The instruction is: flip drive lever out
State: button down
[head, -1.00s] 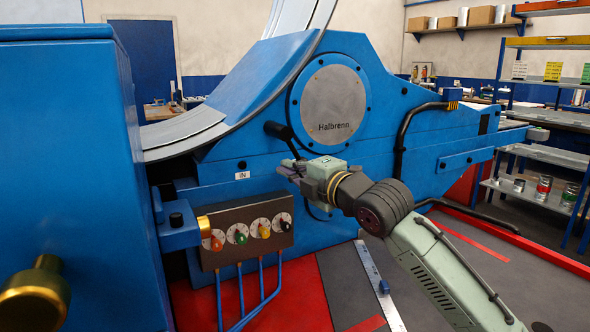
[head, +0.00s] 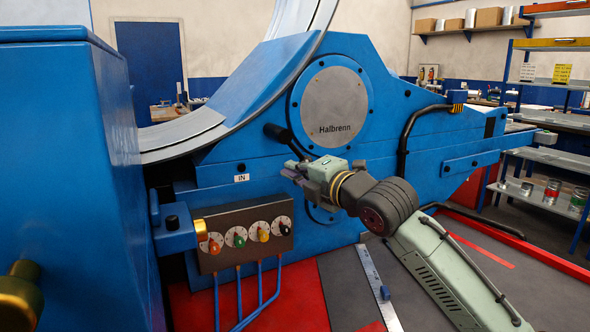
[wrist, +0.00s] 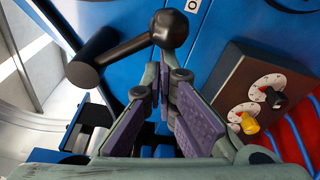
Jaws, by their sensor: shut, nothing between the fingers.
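The drive lever is a black bar with a thick grip (head: 275,132), below and left of the round Halbrenn plate (head: 332,100) on the blue machine. In the wrist view the lever (wrist: 120,50) has a round black knob-like end just beyond my fingertips. My gripper (head: 287,169) is shut and empty, with purple finger pads, and sits just below the lever. In the wrist view my gripper (wrist: 163,75) points toward the round end; I cannot tell whether they touch. An "IN" label (head: 242,178) is left of my gripper.
A brown panel (head: 245,238) with several coloured knobs stands below left, with blue pipes under it. The curved metal strip (head: 190,138) passes above left. A black hose (head: 405,140) runs down the machine at right. Shelves (head: 545,160) stand far right.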

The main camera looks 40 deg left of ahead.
jog(key=v, duration=1.2)
